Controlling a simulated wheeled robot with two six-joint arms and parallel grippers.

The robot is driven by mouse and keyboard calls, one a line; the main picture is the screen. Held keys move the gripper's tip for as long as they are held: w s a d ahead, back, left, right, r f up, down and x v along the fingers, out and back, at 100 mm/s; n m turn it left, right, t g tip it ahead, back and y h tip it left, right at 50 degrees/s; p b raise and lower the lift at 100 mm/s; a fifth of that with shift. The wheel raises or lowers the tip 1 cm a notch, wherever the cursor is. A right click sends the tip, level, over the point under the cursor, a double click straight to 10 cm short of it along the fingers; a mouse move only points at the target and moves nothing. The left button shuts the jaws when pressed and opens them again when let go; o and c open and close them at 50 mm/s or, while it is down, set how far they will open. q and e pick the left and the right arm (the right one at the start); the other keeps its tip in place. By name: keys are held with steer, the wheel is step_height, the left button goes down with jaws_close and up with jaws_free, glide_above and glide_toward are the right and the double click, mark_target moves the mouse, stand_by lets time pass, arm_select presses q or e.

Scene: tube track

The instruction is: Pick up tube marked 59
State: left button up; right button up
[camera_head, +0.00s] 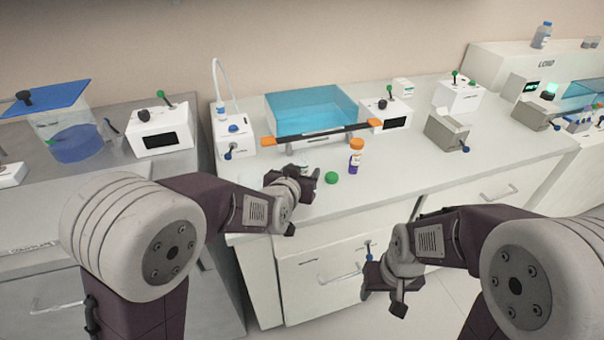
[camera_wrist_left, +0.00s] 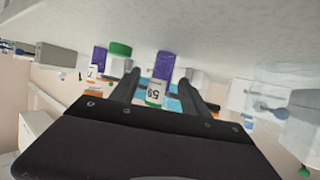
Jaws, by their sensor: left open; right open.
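The tube marked 59 (camera_wrist_left: 153,92) shows in the left wrist view, with purple contents and a white label, between the fingers of my left gripper (camera_wrist_left: 159,78). Contact with the fingers cannot be told. My right gripper (camera_head: 382,298) is open and empty, in front of the drawers below the counter edge.
Another purple tube with an orange cap (camera_head: 356,146) stands upright right of my left gripper. A green cap (camera_head: 331,178) lies nearby. A blue water bath (camera_head: 312,112) with an orange-ended bar stands behind. A dispenser (camera_head: 233,135) stands left. The counter front right is clear.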

mark_target(305, 168)
arm_select(q)
steer(key=x, duration=0.3)
steer(key=shift+w+f, duration=0.15)
steer(key=shift+w, duration=0.05)
steer(key=shift+s, duration=0.1)
arm_select(e)
steer(key=shift+f, duration=0.4)
arm_select(q)
jaws_close()
steer(key=shift+r, duration=0.2)
steer(key=r+p, duration=0.1)
steer(key=r, duration=0.1)
steer(key=r+p, duration=0.1)
steer(key=r, duration=0.2)
steer(key=shift+s+d+p, duration=0.1)
steer(key=shift+d+p, duration=0.1)
steer(key=shift+p, duration=0.15)
steer(key=s+d+r+p, duration=0.5)
steer(key=d+r+p, duration=0.1)
steer(key=d, duration=0.4)
steer(key=shift+p, duration=0.5)
arm_select(e)
step_height(305, 168, up, 10)
